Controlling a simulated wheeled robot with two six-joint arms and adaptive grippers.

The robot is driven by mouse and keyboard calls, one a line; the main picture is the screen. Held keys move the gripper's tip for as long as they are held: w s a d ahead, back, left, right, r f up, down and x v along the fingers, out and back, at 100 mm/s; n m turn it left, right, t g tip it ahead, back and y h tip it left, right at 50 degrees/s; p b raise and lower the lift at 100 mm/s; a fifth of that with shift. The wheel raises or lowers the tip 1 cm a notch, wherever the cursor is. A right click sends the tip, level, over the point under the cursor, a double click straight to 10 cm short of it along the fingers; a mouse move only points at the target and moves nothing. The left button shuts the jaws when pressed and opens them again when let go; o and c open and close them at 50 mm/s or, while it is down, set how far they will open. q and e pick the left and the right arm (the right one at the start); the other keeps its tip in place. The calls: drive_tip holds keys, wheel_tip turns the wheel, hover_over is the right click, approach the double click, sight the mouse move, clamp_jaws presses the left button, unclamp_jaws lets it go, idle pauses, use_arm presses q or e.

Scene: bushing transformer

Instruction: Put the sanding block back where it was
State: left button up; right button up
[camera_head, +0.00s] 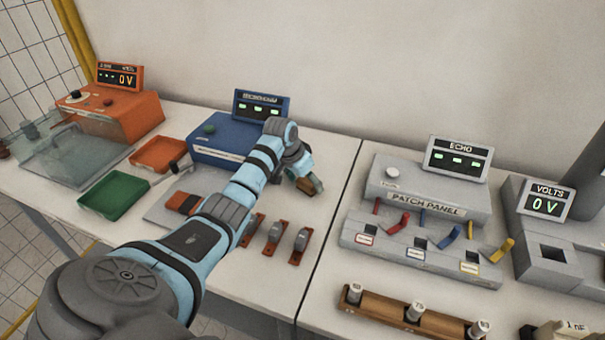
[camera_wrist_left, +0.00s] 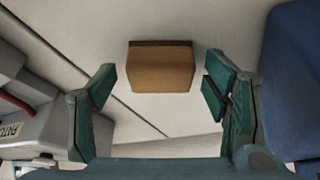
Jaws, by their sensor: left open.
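The sanding block (camera_wrist_left: 161,68) shows in the left wrist view as a brown block with a darker strip along its far edge. It appears to rest on the white tabletop. In the head view a bit of brown (camera_head: 305,186) shows at my left gripper (camera_head: 312,182), which hides most of it. My left gripper is open; in the left wrist view its green fingers (camera_wrist_left: 160,88) stand on either side of the block, with gaps between them and it. My right gripper is not in view.
A blue meter box (camera_head: 222,138) stands to the left of the gripper and a grey patch panel (camera_head: 430,205) to the right. Several small orange-based parts (camera_head: 272,236) lie in front. A green tray (camera_head: 113,195) and an orange tray (camera_head: 158,154) are farther left.

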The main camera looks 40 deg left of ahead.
use_arm(q)
drive_tip(key=p+v, duration=0.1)
drive_tip(key=v, duration=1)
drive_tip(key=shift+s+r+p, duration=0.15)
drive_tip(key=shift+r+p, duration=0.2)
